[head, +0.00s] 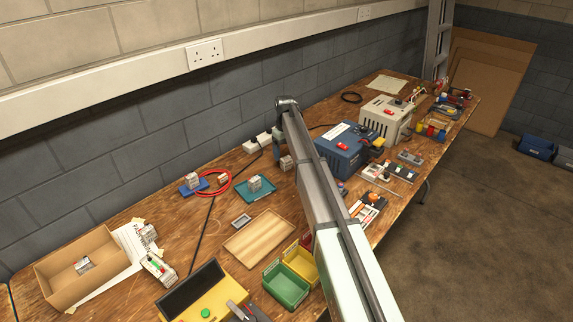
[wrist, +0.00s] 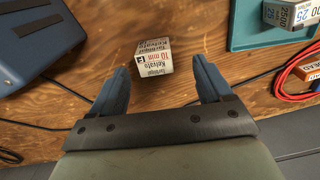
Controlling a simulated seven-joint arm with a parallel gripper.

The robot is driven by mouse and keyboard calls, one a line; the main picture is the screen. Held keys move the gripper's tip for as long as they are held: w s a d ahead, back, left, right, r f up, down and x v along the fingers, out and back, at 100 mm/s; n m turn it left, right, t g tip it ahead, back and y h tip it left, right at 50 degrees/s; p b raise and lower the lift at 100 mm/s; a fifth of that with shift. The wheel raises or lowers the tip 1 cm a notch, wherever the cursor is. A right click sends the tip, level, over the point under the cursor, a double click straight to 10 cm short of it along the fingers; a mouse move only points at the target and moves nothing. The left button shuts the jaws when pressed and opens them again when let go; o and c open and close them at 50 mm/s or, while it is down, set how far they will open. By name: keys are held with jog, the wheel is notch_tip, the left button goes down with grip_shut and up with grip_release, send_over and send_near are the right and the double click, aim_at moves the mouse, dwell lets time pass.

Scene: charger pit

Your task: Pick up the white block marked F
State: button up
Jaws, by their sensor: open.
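A small white block (wrist: 150,60) with red and black print and a dark mark that looks like an F stands on the wooden bench. In the wrist view it appears between my gripper's two blue fingertips (wrist: 159,66), with a gap on each side, nearer the left finger. My gripper is open and empty. I cannot tell how far the fingertips are above the bench. In the head view the same block (head: 287,162) seems to sit left of the blue unit, just by the arm's end. My gripper is mostly hidden there.
A blue unit (wrist: 40,40) stands to the left in the wrist view. A teal tray (wrist: 245,32) with another white block (wrist: 288,14) is at upper right, near a red cable (wrist: 290,72). A black cable crosses the bench. Other labelled blocks stand left in the head view.

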aim_at(286, 158)
jog(key=shift+w+d+f, duration=0.15)
jog(key=shift+f, duration=1.2)
jog(key=shift+w+d+f, duration=0.1)
jog(key=shift+w+f, duration=0.05)
jog(key=shift+f, duration=1.15)
jog(key=c, duration=1)
